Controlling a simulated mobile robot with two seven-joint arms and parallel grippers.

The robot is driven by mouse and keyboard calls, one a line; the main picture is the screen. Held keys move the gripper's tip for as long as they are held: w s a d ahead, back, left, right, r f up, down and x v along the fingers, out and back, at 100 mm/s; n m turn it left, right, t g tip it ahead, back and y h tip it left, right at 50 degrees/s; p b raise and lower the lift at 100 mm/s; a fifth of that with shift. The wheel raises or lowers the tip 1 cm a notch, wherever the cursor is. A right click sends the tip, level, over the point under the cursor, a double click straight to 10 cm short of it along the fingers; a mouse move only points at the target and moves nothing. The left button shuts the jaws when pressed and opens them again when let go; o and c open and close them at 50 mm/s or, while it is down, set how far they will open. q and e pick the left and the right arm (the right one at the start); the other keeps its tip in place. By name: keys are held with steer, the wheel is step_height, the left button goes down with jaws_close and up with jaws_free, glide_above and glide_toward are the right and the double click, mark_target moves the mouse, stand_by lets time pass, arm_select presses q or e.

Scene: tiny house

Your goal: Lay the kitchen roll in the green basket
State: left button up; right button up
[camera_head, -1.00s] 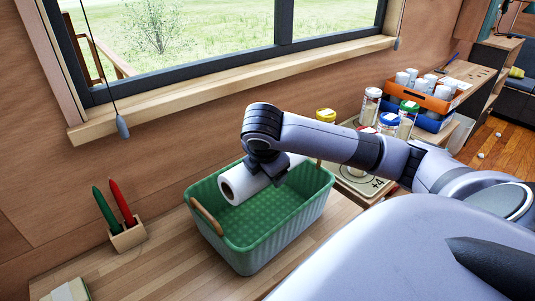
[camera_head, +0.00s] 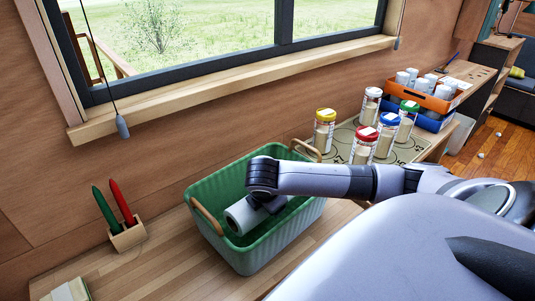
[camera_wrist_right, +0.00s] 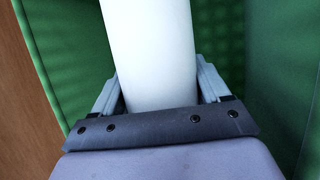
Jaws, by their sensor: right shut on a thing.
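The green basket (camera_head: 274,243) with wooden handles stands on the wooden counter. The white kitchen roll (camera_head: 239,218) lies on its side inside the basket, low between its walls. My right gripper (camera_head: 258,205) reaches down into the basket and is shut on the roll; its fingers are mostly hidden by the arm. In the right wrist view the roll (camera_wrist_right: 150,50) runs between the two fingers of the gripper (camera_wrist_right: 160,85), with green basket walls (camera_wrist_right: 65,50) around it. Whether the roll touches the basket floor is hidden. My left gripper is not in view.
Several jars with coloured lids (camera_head: 363,146) stand on a patterned board right of the basket. Orange and blue crates (camera_head: 423,95) are behind them. A wooden holder (camera_head: 127,234) with a green and a red pen stands left. The window sill (camera_head: 235,92) runs behind.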

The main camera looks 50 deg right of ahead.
steer(key=shift+f, duration=0.15)
steer(key=o, duration=1.1)
steer(key=shift+v, duration=3.6)
steer(key=shift+w, duration=0.15)
